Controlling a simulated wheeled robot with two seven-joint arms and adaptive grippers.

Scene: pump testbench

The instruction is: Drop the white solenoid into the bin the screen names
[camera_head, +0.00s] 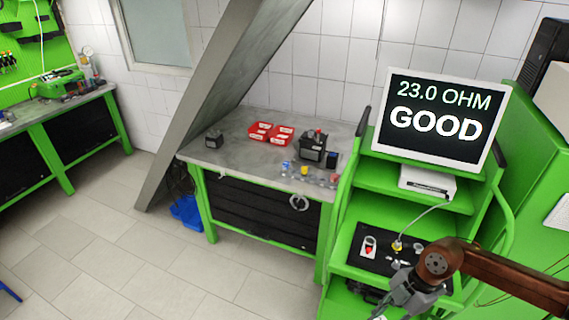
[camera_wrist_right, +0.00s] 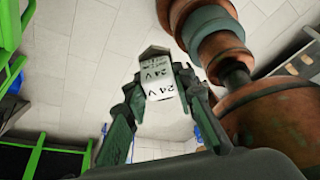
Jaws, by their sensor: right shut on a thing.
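The white solenoid (camera_wrist_right: 158,80), a block with "24 V" printed on it, is between the fingers of my right gripper (camera_wrist_right: 160,85) in the right wrist view. My right gripper (camera_head: 403,290) is low at the right in the head view, by the cart's front; the solenoid cannot be made out clearly there. The screen (camera_head: 440,116) reads "23.0 OHM" and "GOOD". Red bins (camera_head: 270,134) with white labels, too small to read, sit on the grey workbench. A blue bin (camera_head: 187,212) stands on the floor by the workbench's left end. My left gripper is not in view.
The green cart (camera_head: 385,182) carries a black mat (camera_head: 372,262) with a yellow-topped probe (camera_head: 397,245) on a cable. Pump parts and small coloured pieces stand on the workbench (camera_head: 235,160). A slanted grey beam (camera_head: 205,95) rises left of it.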

